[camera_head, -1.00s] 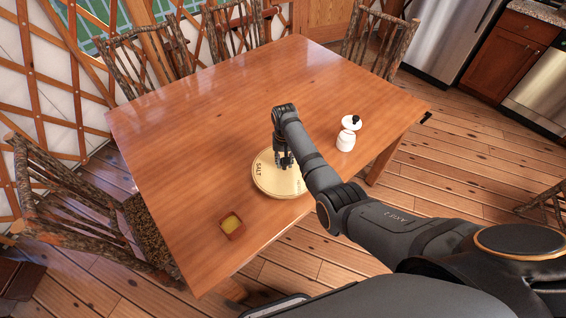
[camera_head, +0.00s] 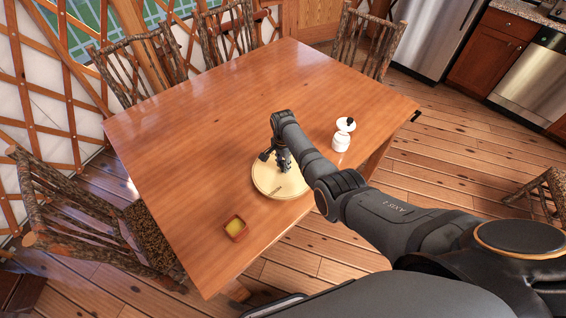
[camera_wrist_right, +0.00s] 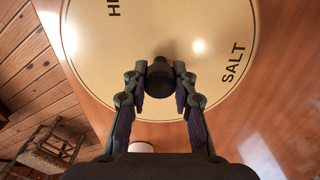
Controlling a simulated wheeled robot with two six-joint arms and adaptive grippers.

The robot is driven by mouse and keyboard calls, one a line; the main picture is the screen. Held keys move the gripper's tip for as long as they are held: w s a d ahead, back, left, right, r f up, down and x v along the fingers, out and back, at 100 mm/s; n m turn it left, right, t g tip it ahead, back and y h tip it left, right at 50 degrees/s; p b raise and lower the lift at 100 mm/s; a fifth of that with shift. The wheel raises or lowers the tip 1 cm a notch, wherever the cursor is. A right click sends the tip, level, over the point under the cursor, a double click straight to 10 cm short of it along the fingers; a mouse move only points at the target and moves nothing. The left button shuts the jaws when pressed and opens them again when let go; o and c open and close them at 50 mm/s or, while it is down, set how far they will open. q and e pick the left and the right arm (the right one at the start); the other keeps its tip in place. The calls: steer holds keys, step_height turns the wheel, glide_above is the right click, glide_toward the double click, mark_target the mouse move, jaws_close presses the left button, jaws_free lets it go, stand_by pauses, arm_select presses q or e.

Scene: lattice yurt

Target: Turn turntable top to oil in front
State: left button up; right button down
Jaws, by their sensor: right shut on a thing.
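The turntable (camera_head: 297,187) is a round, pale yellow disc near the front edge of the wooden table. In the right wrist view its top (camera_wrist_right: 110,60) shows the word SALT at the right and letters starting HE, cut off at the top edge. A dark round knob (camera_wrist_right: 160,77) stands up from the disc. My right gripper (camera_head: 283,166) reaches down over the turntable, and its fingers (camera_wrist_right: 160,95) are closed around the knob. In the head view the lettering is too small to read, and no oil label can be made out. My left gripper is out of view.
A white mill-like item (camera_head: 342,140) with a black knob stands right of the turntable. A small brown dish (camera_head: 236,238) with yellow contents sits near the front left edge. Branch-built chairs (camera_head: 140,65) surround the table (camera_head: 200,130). Its middle and back are clear.

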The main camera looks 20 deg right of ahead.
steer(key=m, duration=0.5)
steer(key=shift+d+p, duration=0.1)
steer(key=shift+p, duration=0.3)
steer(key=m, duration=0.6)
stand_by(0.3)
steer(key=c, duration=1.1)
jaws_free()
steer(key=shift+o, duration=0.2)
step_height(320, 180, up, 12)
